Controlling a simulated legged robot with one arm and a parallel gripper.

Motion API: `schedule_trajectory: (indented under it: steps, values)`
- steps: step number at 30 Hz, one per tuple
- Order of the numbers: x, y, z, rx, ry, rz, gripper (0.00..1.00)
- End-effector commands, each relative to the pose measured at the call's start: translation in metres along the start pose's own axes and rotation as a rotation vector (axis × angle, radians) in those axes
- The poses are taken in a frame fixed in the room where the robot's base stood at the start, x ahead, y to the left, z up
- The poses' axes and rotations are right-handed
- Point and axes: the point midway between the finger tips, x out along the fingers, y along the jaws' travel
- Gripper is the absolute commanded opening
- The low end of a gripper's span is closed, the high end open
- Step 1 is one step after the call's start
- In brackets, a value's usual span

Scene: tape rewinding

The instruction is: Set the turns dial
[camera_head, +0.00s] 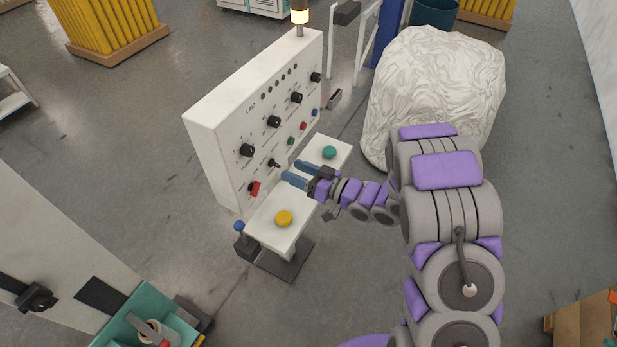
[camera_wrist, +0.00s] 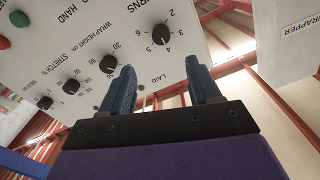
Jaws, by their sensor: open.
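The turns dial (camera_wrist: 161,34) is a black knob on a white panel, ringed by numbers, with the word TURNS partly cut off beside it. In the head view it is the leftmost knob (camera_head: 247,150) of the panel's dial row. Its pointer setting is too small to read surely. My gripper (camera_head: 293,171) is open and empty, its blue fingers toward the panel, below and to the right of the dial. In the wrist view my gripper (camera_wrist: 160,66) has its fingers apart, with the dial beyond the gap. It does not touch the dial.
The panel (camera_head: 205,135) also carries a wrap height dial (camera_wrist: 108,64) and a stretch dial (camera_wrist: 71,86). A white shelf in front holds a yellow button (camera_head: 284,218) and a teal button (camera_head: 330,152). A large wrapped white bundle (camera_head: 435,85) stands behind my arm.

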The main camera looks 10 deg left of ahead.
Motion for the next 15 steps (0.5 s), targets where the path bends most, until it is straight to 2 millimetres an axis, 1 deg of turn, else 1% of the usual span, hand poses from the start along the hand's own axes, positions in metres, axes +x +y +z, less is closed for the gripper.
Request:
schedule_trajectory:
  steps: [1, 6, 10, 15]
  values:
    - [-0.009, 0.002, 0.001, 0.001, -0.002, 0.005, 0.62]
    - [-0.026, 0.001, 0.001, 0.0, -0.003, 0.002, 0.62]
    - [-0.032, 0.001, 0.001, 0.0, -0.001, 0.001, 0.62]
    - [-0.033, 0.001, 0.0, 0.0, -0.001, 0.0, 0.62]
